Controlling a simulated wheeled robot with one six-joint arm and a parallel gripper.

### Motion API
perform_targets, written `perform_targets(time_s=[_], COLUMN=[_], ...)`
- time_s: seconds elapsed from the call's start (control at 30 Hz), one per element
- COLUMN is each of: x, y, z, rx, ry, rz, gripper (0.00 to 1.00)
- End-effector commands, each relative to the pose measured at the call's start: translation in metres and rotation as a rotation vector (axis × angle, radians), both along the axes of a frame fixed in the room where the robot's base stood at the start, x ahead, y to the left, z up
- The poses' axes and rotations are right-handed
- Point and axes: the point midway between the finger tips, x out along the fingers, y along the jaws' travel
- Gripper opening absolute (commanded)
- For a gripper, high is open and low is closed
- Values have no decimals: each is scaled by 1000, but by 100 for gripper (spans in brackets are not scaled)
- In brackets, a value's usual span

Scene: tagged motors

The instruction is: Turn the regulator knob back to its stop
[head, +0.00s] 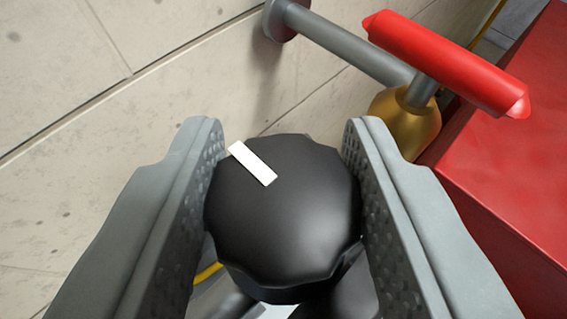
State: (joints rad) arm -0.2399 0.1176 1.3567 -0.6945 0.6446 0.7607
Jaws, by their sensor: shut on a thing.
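The regulator knob (290,230) is black and round with a scalloped edge, in the lower middle of the head view. A white marker bar (252,163) lies on its top face, near the upper left edge and slanting down to the right. My gripper (280,150) is shut on the knob, with one grey dimpled finger on its left side and one on its right. The knob's underside and most of what it is mounted on are hidden below it.
A red valve handle (445,62) on a brass body (405,120) stands at upper right, close to my right finger. A grey pipe (340,45) runs from it to the tiled wall (120,130). A red cabinet (515,170) fills the right side.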

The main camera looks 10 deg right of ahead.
Motion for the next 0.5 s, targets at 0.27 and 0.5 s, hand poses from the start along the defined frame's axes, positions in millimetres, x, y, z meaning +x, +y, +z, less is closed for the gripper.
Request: perform_targets(time_s=[0.27,0.5], x=[0,0], y=[-1,-1], z=[0,0], rx=[2,3], ry=[0,-1], rz=[63,167], gripper=[14,14])
